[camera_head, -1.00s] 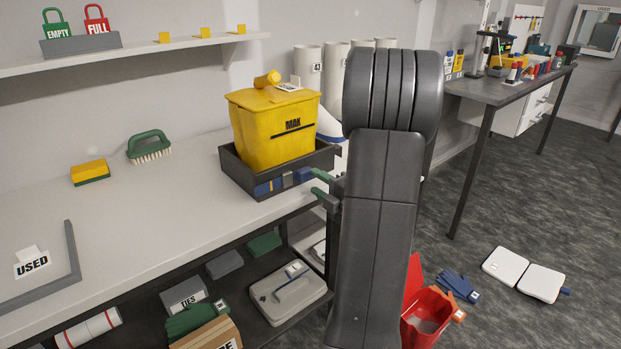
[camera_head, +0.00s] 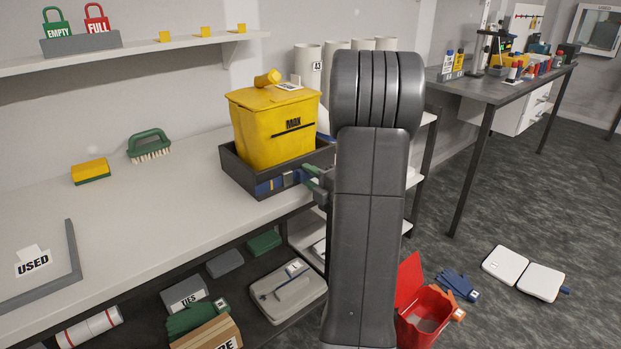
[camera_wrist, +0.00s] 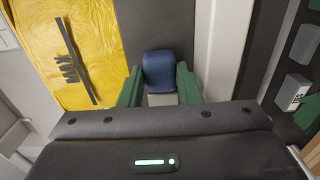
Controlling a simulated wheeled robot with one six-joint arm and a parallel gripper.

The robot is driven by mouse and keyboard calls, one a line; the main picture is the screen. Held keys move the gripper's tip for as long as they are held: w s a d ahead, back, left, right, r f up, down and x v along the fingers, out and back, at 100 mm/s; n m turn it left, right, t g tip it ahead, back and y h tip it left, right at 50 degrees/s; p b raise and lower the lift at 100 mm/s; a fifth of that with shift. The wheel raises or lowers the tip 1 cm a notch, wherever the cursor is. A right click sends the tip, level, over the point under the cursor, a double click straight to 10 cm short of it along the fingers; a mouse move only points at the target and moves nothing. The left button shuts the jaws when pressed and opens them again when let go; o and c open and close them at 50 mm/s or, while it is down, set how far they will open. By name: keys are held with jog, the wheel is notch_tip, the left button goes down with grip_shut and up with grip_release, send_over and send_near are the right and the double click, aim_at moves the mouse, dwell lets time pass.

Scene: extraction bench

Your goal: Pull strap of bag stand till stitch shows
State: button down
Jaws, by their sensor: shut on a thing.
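The bag stand (camera_head: 234,173) is a dark open-topped box at the bench's front edge, holding a yellow bag (camera_head: 273,133) marked with a black line. My gripper (camera_head: 313,180) is at the right end of that strap. In the wrist view, my gripper's green fingers (camera_wrist: 159,74) are shut on the blue strap end (camera_wrist: 159,66). A pale grey piece shows below the blue between the fingers.
A brush (camera_head: 149,145) and a yellow sponge (camera_head: 91,171) lie on the bench (camera_head: 130,215), with clear surface between them and the stand. White cylinders (camera_head: 308,66) stand behind. A red bin (camera_head: 425,321) is on the floor at right.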

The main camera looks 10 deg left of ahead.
jog(key=w+d+b, duration=0.1)
jog(key=w, duration=0.1)
jog(key=w+d+b, duration=0.1)
jog(key=w+d, duration=0.2)
jog(key=shift+w+d+b, duration=0.3)
jog(key=shift+w+b, duration=0.1)
jog(key=c, duration=1.3)
grip_release()
jog(key=shift+d, duration=0.1)
jog(key=v, duration=1.3)
jog(key=shift+s+d, duration=0.2)
jog(key=shift+s, duration=0.05)
jog(key=shift+w+a, duration=0.1)
jog(key=shift+a, duration=0.05)
jog(key=x, duration=1.3)
jog(key=shift+w+a, duration=0.1)
jog(key=shift+a, duration=0.15)
